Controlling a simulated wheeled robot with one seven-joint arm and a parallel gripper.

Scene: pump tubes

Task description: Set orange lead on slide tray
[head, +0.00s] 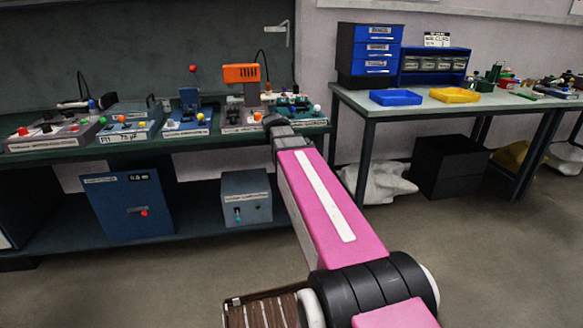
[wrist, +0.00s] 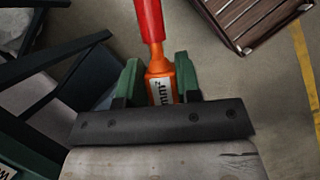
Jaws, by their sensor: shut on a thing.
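In the wrist view, my gripper (wrist: 157,66) is shut on the orange lead (wrist: 160,58), with a green finger on either side. The lead has a white label with dark lettering, and a long red part extends from it towards the top of the picture. In the head view my arm reaches towards the left bench; the fingers and lead cannot be made out there. I cannot tell which thing is the slide tray. A shallow blue tray (head: 396,97) and a shallow yellow tray (head: 454,95) lie on the right table, apart from my arm.
The left bench (head: 150,146) bears several devices, including an orange-topped one (head: 241,74). The right table (head: 425,108) also bears blue drawers (head: 369,50) and a blue rack (head: 433,64). A black box (head: 449,167) stands under it. Floor between me and the furniture is open.

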